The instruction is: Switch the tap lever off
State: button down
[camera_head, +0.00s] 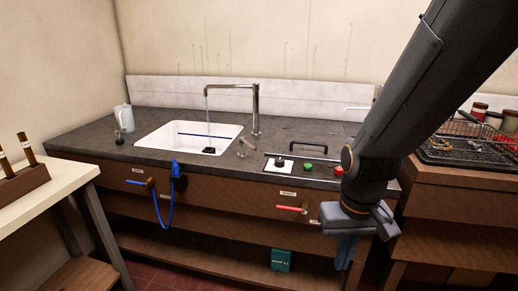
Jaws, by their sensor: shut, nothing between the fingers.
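A chrome tap (256,108) stands behind the white sink (160,138), with a thin bluish stream falling from its spout. A red lever (289,209) lies about level on the counter's front face, below a small label. A second, blue-handled lever (138,183) is on the front face further left. I cannot tell for certain which lever works the tap. My gripper (343,266) points down in front of the counter, to the right of the red lever and apart from it. It is shut and empty, and its body hides part of the counter front.
A blue hose (170,207) hangs from the counter front. A panel with green and red buttons (308,167) sits on the counter. A wire basket (465,150) stands at right, and a pale table (45,190) at left. Floor shows between table and counter.

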aim_at(249, 144)
jog(key=k, duration=0.6)
jog(key=u, duration=0.65)
jog(key=i, duration=1.35)
jog(key=z, duration=0.45)
